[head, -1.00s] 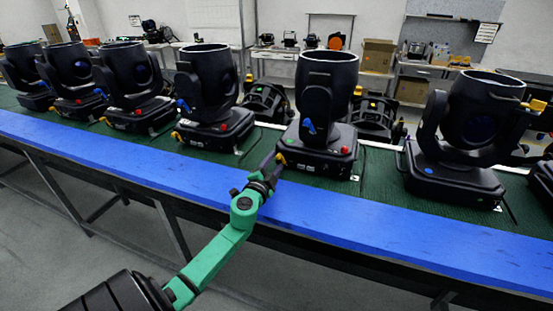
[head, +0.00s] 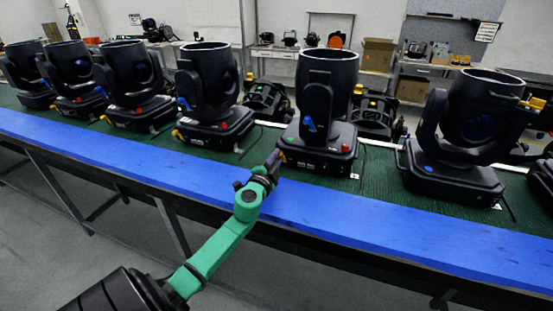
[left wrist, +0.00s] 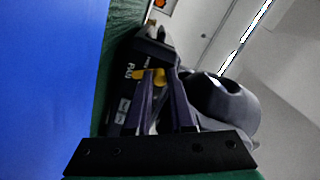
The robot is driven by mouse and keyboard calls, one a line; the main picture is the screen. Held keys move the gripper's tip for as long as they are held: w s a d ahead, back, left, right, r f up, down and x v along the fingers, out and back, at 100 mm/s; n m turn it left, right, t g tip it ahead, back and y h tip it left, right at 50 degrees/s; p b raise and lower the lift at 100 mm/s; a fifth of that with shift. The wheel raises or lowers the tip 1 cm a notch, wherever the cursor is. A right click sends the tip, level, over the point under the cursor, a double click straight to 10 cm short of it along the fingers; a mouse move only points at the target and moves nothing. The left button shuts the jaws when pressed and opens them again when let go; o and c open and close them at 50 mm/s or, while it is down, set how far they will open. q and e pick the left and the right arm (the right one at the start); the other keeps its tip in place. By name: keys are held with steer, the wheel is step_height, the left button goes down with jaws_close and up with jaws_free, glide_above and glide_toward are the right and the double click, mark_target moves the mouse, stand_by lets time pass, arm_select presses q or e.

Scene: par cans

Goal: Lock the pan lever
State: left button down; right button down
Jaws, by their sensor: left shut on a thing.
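The black moving-head par can (head: 318,150) stands upright on the green strip, right of centre in the head view. A small yellow lever, which I take as the pan lever (head: 281,157), sits at the front left corner of its base. My left gripper (head: 274,161) reaches it from the front left. In the left wrist view the yellow lever (left wrist: 158,76) shows at the tips of my left gripper's purple fingers (left wrist: 165,82), against the black base. The gripper is shut on the lever; the fingers partly hide it. My right gripper is not in view.
Similar par cans stand to the left (head: 205,95) and right (head: 460,140), with more fixtures behind. The blue front strip (head: 350,215) of the bench is clear. Shelves with cardboard boxes (head: 378,55) are at the back.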

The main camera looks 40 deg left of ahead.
mark_target(290, 154)
arm_select(q)
steer(key=m, duration=0.2)
steer(key=d+m, duration=0.1)
steer(key=m, duration=0.3)
steer(key=shift+w+d+r, duration=0.1)
steer(key=shift+w+d, duration=0.2)
steer(key=m, duration=0.1)
steer(key=d+m, duration=0.1)
steer(key=m, duration=0.1)
steer(key=shift+w+m, duration=0.15)
steer(key=shift+m, duration=0.15)
steer(key=shift+d+f+m, duration=0.2)
steer(key=shift+f+m, duration=0.05)
steer(key=shift+m, duration=0.75)
steer(key=c, duration=0.8)
jaws_free()
steer(key=shift+o, duration=0.2)
